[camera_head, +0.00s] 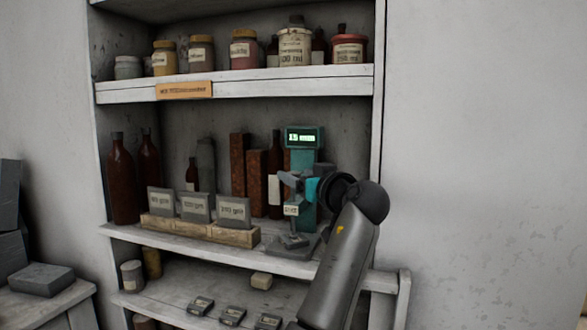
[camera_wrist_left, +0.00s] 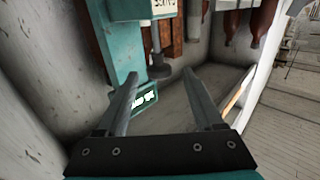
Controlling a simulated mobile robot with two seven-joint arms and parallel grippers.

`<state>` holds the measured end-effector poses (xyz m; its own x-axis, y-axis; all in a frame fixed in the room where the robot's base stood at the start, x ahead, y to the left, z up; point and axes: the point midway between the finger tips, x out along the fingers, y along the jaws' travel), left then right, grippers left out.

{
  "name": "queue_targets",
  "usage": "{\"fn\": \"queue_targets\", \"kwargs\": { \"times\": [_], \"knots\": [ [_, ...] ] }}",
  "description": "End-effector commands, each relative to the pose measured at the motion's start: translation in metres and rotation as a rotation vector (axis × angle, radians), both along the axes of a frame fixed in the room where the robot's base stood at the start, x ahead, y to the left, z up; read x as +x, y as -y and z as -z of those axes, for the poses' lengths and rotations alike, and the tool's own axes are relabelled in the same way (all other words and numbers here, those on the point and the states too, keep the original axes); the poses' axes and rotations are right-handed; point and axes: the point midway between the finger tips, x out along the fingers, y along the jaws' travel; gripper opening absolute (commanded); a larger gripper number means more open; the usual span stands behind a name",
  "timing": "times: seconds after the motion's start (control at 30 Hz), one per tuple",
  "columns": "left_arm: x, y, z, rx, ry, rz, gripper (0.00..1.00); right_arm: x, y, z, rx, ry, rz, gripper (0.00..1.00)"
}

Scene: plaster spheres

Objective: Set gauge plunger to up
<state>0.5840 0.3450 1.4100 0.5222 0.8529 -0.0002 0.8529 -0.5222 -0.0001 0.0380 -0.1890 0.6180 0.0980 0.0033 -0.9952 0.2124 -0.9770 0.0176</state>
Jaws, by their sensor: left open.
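The gauge stands on the middle shelf, with a teal column (camera_head: 304,160) and a lit green display (camera_head: 303,138) on top. The wrist view shows it upside down, with the teal column (camera_wrist_left: 120,50) at left and the display (camera_wrist_left: 145,99) low. The plunger (camera_wrist_left: 156,45) shows there as a grey rod ending in a round disc, beyond and between my fingertips. My left gripper (camera_head: 287,183) is in front of the gauge and hides part of it in the head view. Its fingers (camera_wrist_left: 160,77) are apart, with nothing held. Contact with the plunger cannot be told.
Labelled grey blocks stand in a wooden rack (camera_head: 200,230) left of the gauge. Bottles (camera_head: 122,180) and brown blocks (camera_head: 256,180) stand behind. Jars line the upper shelf (camera_head: 235,88). Small dark items lie on the lower shelf (camera_head: 180,300). Bare wall lies to the right.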

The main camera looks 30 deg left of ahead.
Motion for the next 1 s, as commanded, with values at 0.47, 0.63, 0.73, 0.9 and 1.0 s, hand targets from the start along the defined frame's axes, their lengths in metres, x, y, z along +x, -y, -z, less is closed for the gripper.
{"fn": "queue_targets", "kwargs": {
  "times": [0.47,0.63,0.73,0.9,1.0],
  "knots": [
    [0.015,-0.024,0.000,-0.001,0.001,0.000,0.69,0.000,0.000,-0.006,0.000,0.000,-0.001,0.69],
    [0.015,-0.024,0.000,0.000,0.000,0.000,0.63,-0.002,0.000,-0.006,0.000,-0.003,-0.001,0.69],
    [0.015,-0.024,0.000,0.000,0.000,0.000,0.52,-0.004,0.000,-0.006,0.000,-0.006,-0.001,0.69],
    [0.015,-0.024,0.000,0.000,0.000,0.000,0.33,-0.004,0.000,-0.006,-0.001,-0.007,-0.001,0.69],
    [0.015,-0.024,0.000,0.000,0.000,0.000,0.22,-0.005,0.000,-0.006,-0.001,-0.008,-0.001,0.69]
  ]
}}
